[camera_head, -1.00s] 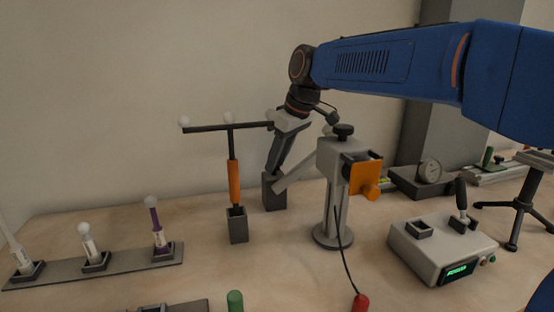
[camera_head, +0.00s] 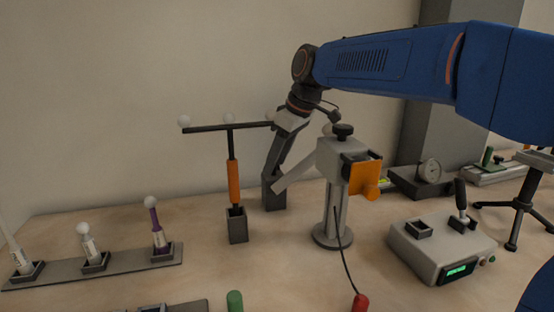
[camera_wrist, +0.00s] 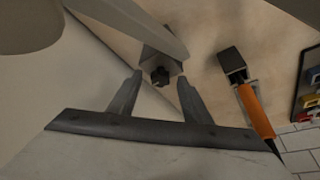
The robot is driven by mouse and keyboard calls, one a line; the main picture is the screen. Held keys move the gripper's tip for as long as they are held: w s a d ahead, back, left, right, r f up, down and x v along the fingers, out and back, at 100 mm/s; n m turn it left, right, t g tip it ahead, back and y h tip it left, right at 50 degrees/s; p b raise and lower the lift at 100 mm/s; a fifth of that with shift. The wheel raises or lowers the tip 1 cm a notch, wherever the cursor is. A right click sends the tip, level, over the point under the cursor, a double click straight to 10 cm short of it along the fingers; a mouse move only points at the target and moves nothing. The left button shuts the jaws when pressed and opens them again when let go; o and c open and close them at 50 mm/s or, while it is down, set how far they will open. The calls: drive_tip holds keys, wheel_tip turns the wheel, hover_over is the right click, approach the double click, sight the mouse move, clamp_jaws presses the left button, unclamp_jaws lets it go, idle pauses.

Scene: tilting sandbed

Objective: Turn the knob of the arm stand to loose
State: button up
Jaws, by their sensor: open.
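The arm stand (camera_head: 335,205) is a pale grey column on a round foot, with a black knob (camera_head: 343,131) on top of its head and an orange plate (camera_head: 364,180) on its right side. A pale bar (camera_head: 294,178) slopes down left from the head to my gripper (camera_head: 270,176).
A T-shaped rack with an orange handle (camera_head: 234,183) stands just left of my gripper. A grey box with a green display (camera_head: 440,245) is at the right. A rack of slim tools (camera_head: 120,263) is at the left. A cable hangs from the stand.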

drive_tip(key=v, duration=1.7)
drive_tip(key=shift+d, duration=0.2)
drive_tip(key=shift+s+r, duration=0.1)
drive_tip(key=shift+s, duration=0.05)
